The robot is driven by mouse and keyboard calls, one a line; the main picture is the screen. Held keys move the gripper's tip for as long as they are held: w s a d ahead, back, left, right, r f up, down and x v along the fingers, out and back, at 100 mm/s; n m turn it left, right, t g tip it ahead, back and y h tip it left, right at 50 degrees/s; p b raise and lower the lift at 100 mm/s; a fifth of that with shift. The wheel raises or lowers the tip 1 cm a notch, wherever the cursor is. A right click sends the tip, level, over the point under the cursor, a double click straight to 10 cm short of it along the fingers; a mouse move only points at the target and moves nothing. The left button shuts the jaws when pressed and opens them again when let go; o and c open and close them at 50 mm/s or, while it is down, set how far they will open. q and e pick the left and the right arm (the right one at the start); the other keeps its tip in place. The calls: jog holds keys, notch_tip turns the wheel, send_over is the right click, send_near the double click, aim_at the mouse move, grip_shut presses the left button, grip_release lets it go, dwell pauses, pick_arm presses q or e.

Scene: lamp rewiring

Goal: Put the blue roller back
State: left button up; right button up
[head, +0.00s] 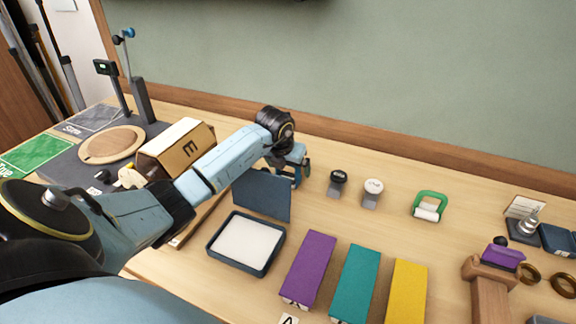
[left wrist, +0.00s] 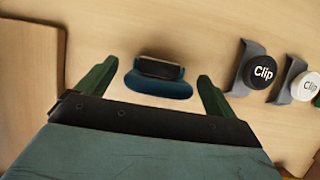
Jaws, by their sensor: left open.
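The blue roller (left wrist: 157,88) shows in the left wrist view as a curved blue frame with a dark, rounded body. It lies between the two fingers of my left gripper (left wrist: 157,88), with bare table on both sides. The fingers are open and apart from it. In the head view my left gripper (head: 290,178) points down at the table, left of the black clip; the roller is mostly hidden there by the gripper. My right gripper is not in view.
A black clip (head: 338,177) and a white clip (head: 373,186) stand right of the gripper, then a green-framed roller (head: 429,205). An open blue pad case (head: 281,245), its lid (head: 262,196) raised, and purple (head: 308,268), teal (head: 355,283) and yellow (head: 406,290) blocks lie nearer.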

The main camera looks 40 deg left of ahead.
pick_arm(q)
jog(key=v, duration=1.2)
jog(key=shift+p, duration=0.4)
jog(key=shift+d+r, duration=0.1)
jog(key=shift+r, duration=0.05)
